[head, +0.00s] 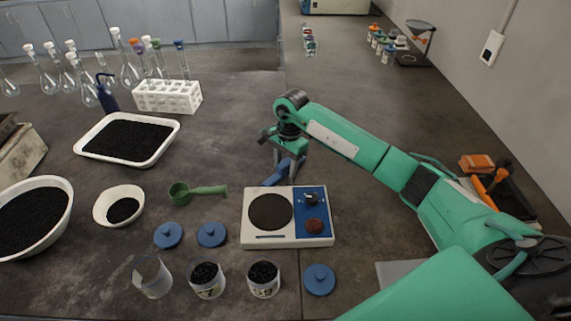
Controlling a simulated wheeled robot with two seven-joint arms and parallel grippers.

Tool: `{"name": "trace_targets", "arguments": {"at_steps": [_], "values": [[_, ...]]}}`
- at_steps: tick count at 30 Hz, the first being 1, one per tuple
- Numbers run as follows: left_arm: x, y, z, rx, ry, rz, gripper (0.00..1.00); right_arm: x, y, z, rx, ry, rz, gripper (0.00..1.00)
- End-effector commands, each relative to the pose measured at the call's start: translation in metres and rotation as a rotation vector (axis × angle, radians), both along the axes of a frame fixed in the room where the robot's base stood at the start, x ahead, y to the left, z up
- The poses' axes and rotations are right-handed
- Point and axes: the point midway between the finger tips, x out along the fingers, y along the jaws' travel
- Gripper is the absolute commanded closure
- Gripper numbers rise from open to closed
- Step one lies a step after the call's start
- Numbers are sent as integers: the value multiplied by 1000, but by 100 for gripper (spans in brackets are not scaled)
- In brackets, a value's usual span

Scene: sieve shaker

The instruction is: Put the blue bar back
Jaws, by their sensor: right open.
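The blue bar (277,177) shows as a short, slanted blue piece at the back edge of the white and blue shaker unit (252,237). My right gripper (286,164) points down just above and behind the unit, right by the bar. It is open; whether its fingers touch the bar I cannot tell, as they partly hide that spot. The unit has a dark round plate (270,211) on its left and a blue panel with a black knob and a reddish disc on its right. My left gripper is not in view.
In front stand a clear empty cup (152,277) and two cups of black grains (206,280), with blue lids (319,279) nearby. A green scoop (199,192), white bowls and a white tray (166,150) lie left. Flasks and a tube rack (167,97) stand behind.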

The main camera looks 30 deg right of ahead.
Motion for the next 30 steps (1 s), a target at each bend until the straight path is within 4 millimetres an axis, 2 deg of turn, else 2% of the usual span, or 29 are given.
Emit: {"name": "trace_targets", "arguments": {"at_steps": [3,7,12,16,21,30], "values": [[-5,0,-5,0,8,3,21,2,-2,16,-2,-6,0,55],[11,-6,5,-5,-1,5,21,3,-6,45,-1,-6,0,55],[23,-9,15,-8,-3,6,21,4,-9,81,-1,-4,1,55],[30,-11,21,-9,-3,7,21,5,-12,102,-1,-3,0,55],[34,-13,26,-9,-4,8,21,5,-13,117,1,-2,0,55],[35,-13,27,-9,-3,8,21,5,-13,121,0,0,0,55]]}}
